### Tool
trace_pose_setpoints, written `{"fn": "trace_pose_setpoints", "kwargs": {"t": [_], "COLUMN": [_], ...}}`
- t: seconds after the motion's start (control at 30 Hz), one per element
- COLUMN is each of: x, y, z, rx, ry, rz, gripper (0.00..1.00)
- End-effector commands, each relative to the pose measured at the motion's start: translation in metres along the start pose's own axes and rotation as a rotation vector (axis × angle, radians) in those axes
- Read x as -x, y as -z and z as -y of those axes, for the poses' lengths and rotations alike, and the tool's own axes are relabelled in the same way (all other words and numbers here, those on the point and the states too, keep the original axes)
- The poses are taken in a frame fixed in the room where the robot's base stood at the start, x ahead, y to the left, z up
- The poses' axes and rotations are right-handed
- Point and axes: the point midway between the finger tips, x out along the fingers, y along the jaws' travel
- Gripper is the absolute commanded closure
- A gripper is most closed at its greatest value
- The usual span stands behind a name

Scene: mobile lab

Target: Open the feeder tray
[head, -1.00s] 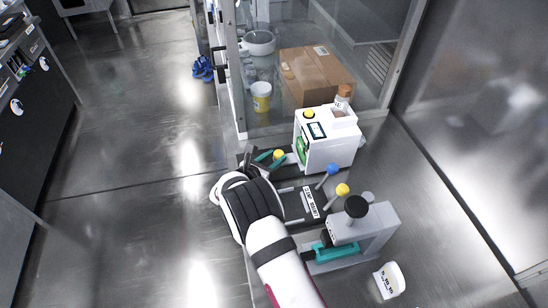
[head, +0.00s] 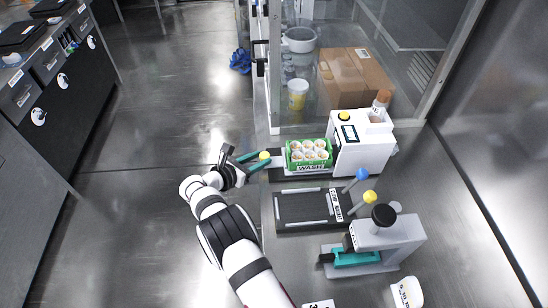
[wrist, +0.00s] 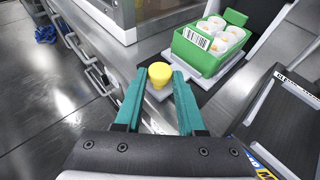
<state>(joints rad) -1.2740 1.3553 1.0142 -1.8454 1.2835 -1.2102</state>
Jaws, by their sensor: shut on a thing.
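My gripper (head: 257,158) has teal fingers and is shut on a small yellow knob (wrist: 159,74) at the left end of the feeder tray. The tray (head: 277,175) is a dark flat slide, drawn out to the left from the white machine (head: 366,150). A green crate (wrist: 201,56) holding several white cups stands on the tray, outside the machine body. It also shows in the head view (head: 289,158). The fingers partly hide the knob's sides in the wrist view.
A dark flat rack (head: 300,207) with blue-topped and yellow-topped levers lies in front of the tray. A grey press (head: 395,240) with a black knob stands nearer. A glass enclosure with a cardboard box (head: 355,80) is behind. Floor to the left is clear.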

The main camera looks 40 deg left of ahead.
Motion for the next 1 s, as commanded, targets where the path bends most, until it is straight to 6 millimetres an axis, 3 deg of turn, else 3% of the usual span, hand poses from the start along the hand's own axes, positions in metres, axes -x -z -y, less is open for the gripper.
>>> {"fn": "trace_pose_setpoints", "kwargs": {"t": [0.27,0.3,0.47,0.8,0.87,1.0], "x": [0.001,0.001,0.001,0.005,0.015,0.054], "y": [-0.001,-0.001,-0.001,0.0,-0.001,-0.001], "z": [-0.002,-0.002,-0.001,-0.001,-0.002,-0.002], "rx": [-0.001,-0.001,-0.001,0.0,0.0,0.0], "ry": [-0.003,-0.003,-0.002,-0.001,-0.002,-0.006], "rz": [0.001,0.001,0.001,0.0,0.0,0.001], "gripper": [1.0,0.6,0.32,0.32,0.32,0.32]}}
